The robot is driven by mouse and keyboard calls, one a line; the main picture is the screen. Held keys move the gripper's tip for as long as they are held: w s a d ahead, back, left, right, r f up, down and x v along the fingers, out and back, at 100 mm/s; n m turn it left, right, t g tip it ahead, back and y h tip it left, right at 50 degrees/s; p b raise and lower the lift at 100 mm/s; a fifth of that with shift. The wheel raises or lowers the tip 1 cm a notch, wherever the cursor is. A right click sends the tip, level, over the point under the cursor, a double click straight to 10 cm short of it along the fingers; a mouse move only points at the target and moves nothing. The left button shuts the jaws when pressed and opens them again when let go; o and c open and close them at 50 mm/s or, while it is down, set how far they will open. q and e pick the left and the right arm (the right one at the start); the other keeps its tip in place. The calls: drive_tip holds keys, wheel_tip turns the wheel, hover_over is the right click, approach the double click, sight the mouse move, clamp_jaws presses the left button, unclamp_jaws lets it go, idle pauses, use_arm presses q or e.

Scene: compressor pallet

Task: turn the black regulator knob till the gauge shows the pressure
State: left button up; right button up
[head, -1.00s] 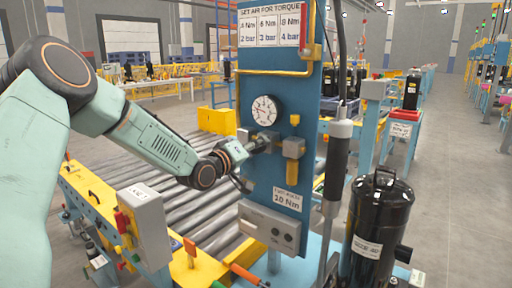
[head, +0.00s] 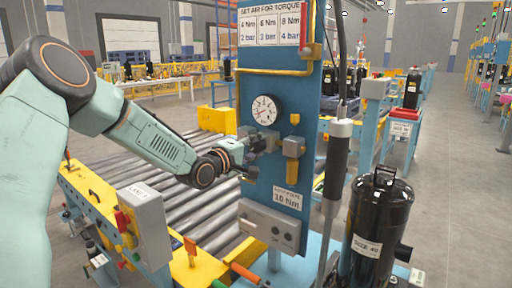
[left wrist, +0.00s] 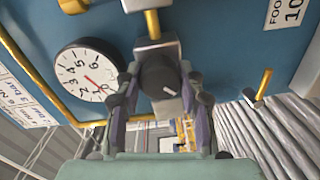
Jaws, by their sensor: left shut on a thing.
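The black regulator knob (left wrist: 158,76) shows between my left gripper's fingers in the left wrist view; a pale mark crosses its face. My left gripper (head: 251,157) is shut on it in front of the blue panel (head: 292,78), and its fingers (left wrist: 158,84) lie on both sides of the knob. In the head view the gripper hides the knob. The white round gauge (head: 265,110) is just above the gripper and also shows in the left wrist view (left wrist: 88,80). Its needle is red; I cannot read its value surely. My right gripper is not in view.
A torque-to-pressure sign (head: 270,25) tops the panel, and a 10 Nm label (head: 287,198) is lower down. A yellow pipe (head: 275,72) crosses above the gauge. A black tank (head: 376,225) stands at right. A roller conveyor (head: 165,165) runs behind my left arm.

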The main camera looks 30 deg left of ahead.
sight(255, 146)
use_arm(q)
drive_tip(key=shift+f, duration=0.15)
drive_tip(key=o, duration=1.2)
drive_tip(key=shift+c, duration=0.2)
drive_tip(key=shift+s+a+r, duration=0.15)
drive_tip(key=shift+s, duration=1.2)
drive_tip(key=shift+s+a+r, duration=0.1)
drive_tip(key=shift+s, duration=2.3)
drive_tip(key=shift+a, duration=0.1)
